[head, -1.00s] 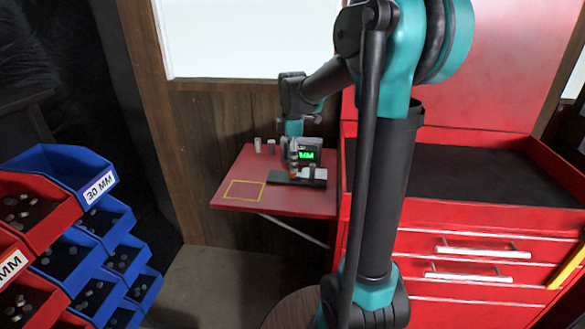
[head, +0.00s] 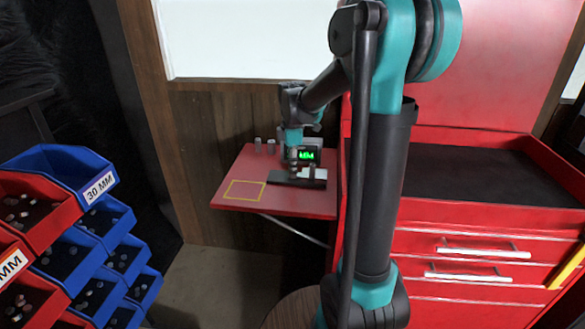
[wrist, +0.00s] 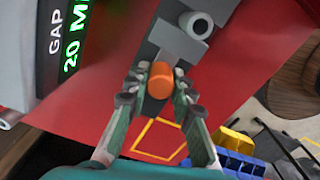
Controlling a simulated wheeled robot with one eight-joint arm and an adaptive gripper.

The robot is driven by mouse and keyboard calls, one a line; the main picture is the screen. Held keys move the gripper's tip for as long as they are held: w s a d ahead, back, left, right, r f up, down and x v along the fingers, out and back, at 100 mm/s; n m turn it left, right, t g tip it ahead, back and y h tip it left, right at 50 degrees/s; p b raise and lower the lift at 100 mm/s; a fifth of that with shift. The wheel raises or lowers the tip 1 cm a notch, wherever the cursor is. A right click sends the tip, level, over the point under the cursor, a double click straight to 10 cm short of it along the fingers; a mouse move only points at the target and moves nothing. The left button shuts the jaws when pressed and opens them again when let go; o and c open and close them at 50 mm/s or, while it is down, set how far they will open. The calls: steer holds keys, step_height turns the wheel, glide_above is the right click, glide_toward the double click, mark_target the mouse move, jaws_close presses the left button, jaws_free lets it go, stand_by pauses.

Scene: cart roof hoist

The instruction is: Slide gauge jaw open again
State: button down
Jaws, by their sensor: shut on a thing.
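The gauge stands on a red shelf, with its dark base (head: 312,183) under my gripper (head: 292,163). Its display (head: 308,155) glows green; the wrist view shows the word GAP and a cut-off reading starting with 20 (wrist: 72,45). In the wrist view my gripper (wrist: 159,85) is shut on the orange knob (wrist: 160,78) of the gauge jaw, one finger on each side. A grey hollow cylinder (wrist: 198,24) lies beyond the knob on the gauge's grey body (wrist: 160,38). The knob is hidden in the head view.
A yellow outlined square (head: 244,190) is marked on the bare left of the red shelf (head: 228,203). Small grey cylinders (head: 258,143) stand at the back. Blue (head: 60,165) and red bins of parts are at left. A red drawer cabinet (head: 470,220) stands at right.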

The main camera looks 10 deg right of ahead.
steer(key=a, duration=0.2)
steer(key=shift+w+a, duration=0.3)
steer(key=shift+w, duration=0.1)
steer(key=c, duration=1.3)
jaws_free()
step_height(320, 180, up, 12)
steer(key=shift+s, duration=0.1)
